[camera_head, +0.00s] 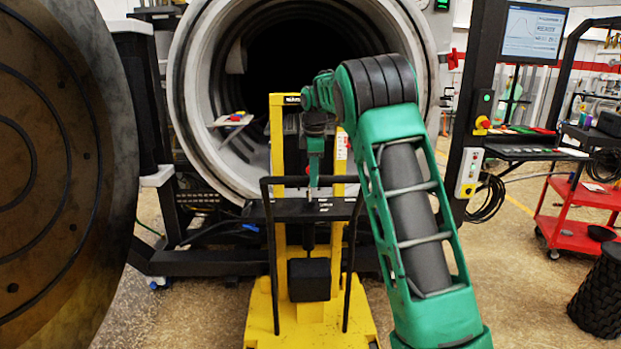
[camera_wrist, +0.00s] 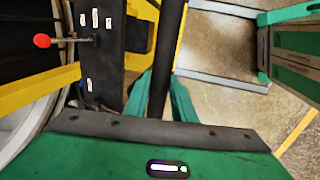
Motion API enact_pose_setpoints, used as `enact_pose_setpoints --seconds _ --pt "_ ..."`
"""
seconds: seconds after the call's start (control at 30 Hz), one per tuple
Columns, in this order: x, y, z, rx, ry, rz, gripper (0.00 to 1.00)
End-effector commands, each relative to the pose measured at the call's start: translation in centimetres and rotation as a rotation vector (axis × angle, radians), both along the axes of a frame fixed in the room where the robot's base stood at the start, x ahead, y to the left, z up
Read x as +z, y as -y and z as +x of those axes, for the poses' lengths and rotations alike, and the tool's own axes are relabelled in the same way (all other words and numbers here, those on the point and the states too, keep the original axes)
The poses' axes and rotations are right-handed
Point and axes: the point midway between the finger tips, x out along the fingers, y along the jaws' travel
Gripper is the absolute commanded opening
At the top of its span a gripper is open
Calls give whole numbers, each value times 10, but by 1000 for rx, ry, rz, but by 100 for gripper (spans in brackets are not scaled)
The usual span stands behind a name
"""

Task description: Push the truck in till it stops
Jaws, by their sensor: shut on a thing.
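The yellow truck (camera_head: 262,322) stands on the floor in front of the round furnace mouth (camera_head: 207,95), its upright mast (camera_head: 277,145) before the opening. A black push handle (camera_head: 268,235) rises on its near side. My gripper (camera_head: 312,186) reaches down to the handle's top bar. In the wrist view, the green fingers of my gripper (camera_wrist: 161,100) are shut on the black bar (camera_wrist: 168,50), one on each side. A red-knobbed lever (camera_wrist: 42,40) and a black labelled panel (camera_wrist: 97,45) show beside the yellow mast. The truck's far side is hidden.
The open furnace door (camera_head: 60,180) fills the left side. A dark frame (camera_head: 205,263) runs low under the furnace. A control post with a monitor (camera_head: 533,33) and a red cart (camera_head: 580,215) stand right. Floor right of my arm is partly clear, with a black stool (camera_head: 600,295).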

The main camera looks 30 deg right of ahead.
Motion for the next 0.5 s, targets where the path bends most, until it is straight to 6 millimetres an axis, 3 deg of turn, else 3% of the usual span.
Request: enact_pose_setpoints --seconds 0.13,0.17,0.2,0.5 --pt "7 5 6 -7 28 -7 0" --pt "7 5 6 -7 27 -7 30" --pt "7 5 6 -7 27 -7 40" --pt "6 3 4 -4 20 -4 42"
